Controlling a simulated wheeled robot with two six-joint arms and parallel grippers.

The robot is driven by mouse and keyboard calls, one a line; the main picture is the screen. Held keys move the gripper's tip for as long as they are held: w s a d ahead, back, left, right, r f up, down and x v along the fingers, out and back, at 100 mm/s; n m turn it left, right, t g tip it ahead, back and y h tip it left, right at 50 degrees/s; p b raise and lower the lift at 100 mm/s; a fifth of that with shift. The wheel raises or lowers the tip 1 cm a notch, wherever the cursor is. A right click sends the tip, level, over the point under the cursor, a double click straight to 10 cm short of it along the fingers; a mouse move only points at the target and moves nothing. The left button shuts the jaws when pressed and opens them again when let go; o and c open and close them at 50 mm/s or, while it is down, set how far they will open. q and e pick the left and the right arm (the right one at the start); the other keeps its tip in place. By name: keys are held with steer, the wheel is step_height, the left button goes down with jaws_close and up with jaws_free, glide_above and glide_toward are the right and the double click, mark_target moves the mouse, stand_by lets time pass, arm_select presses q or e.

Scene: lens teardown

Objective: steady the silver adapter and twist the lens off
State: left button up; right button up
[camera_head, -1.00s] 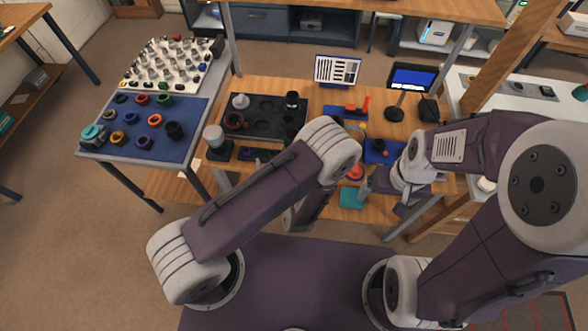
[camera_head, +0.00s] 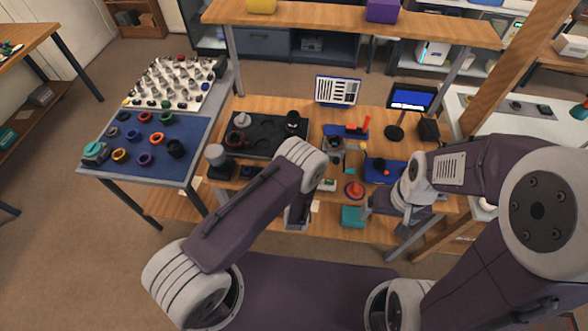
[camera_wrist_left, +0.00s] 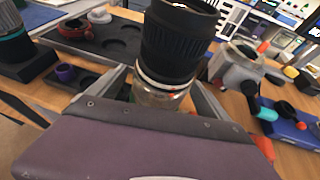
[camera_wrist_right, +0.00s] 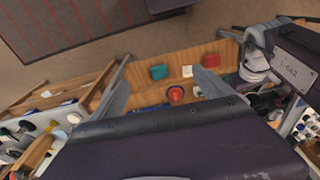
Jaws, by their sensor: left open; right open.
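The black ribbed lens (camera_wrist_left: 180,38) stands upright in the left wrist view, with a silver adapter (camera_wrist_left: 162,88) below it. The open fingers of my left gripper (camera_wrist_left: 160,95) lie either side of the adapter; I cannot tell whether they touch it. In the head view the black lens top (camera_head: 292,119) shows just beyond my left arm, which hides the adapter and left gripper. My right gripper (camera_head: 385,210) is open and empty, near the table's front right. Its spread fingers also show in the right wrist view (camera_wrist_right: 160,88).
A black tray (camera_head: 262,128) with round recesses lies behind. A grey clamp device (camera_head: 335,146) stands right of the lens. A red round knob (camera_head: 354,190) and teal box (camera_head: 352,216) are near the front. A blue mat (camera_head: 195,130) with coloured rings lies left.

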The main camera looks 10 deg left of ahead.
arm_select(q)
steer(key=shift+w+a+f, duration=0.1)
steer(key=shift+w+f, duration=0.05)
steer(key=shift+w, duration=0.3)
steer(key=c, duration=1.8)
jaws_close()
arm_select(e)
steer(key=shift+c, duration=1)
arm_select(q)
steer(key=shift+s, duration=0.1)
arm_select(e)
steer(key=w+a+r+n, duration=0.2)
steer(key=w+a+n, duration=0.55)
steer(key=w, duration=0.75)
steer(key=w+a+n, duration=0.2)
steer(key=a, duration=0.3)
steer(key=w+a+f+n+y, duration=0.1)
steer(key=w+a+n, duration=0.1)
steer(key=a, duration=0.4)
steer(key=w+a+n, duration=0.2)
steer(key=w+a, duration=0.1)
steer(key=a, duration=0.2)
steer(key=shift+w+a+f+n+g, duration=0.25)
steer(key=shift+w+a+g, duration=0.05)
steer(key=shift+w+a, duration=0.05)
steer(key=f, duration=0.4)
steer(key=a+f, duration=0.1)
steer(key=f, duration=0.6)
steer(key=shift+w+a+f, duration=0.3)
steer(key=shift+f, duration=0.1)
